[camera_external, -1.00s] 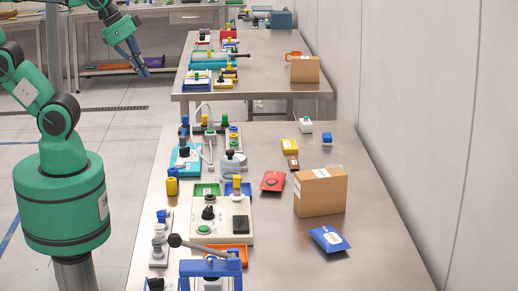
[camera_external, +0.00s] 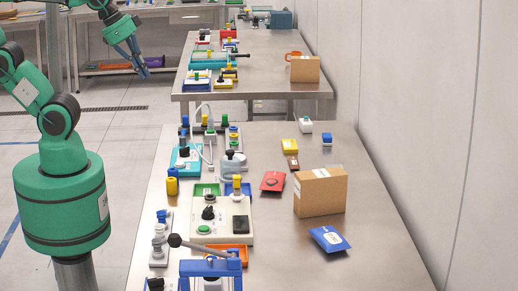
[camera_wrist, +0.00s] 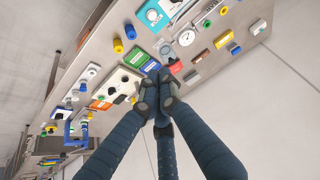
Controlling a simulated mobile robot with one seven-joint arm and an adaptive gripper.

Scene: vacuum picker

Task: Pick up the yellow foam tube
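A yellow cylinder (camera_external: 172,187) stands near the left edge of the near table in the external view. It seems to be the yellow one (camera_wrist: 118,46) in the wrist view. A second yellow cylinder (camera_external: 237,182) stands by the blue tray behind the cream control box. I cannot tell which of them is the foam tube. My gripper (camera_external: 146,70) hangs at the upper left of the external view, apart from both cylinders. In the wrist view its dark fingers (camera_wrist: 157,93) meet at the tips, with nothing visible between them.
The near table (camera_external: 335,265) carries a cream control box (camera_external: 236,210), a teal box (camera_external: 184,158), a cardboard box (camera_external: 320,192), a red packet (camera_external: 272,181) and a blue packet (camera_external: 329,239). A wall (camera_external: 430,120) runs along the right. The table's right front is mostly clear.

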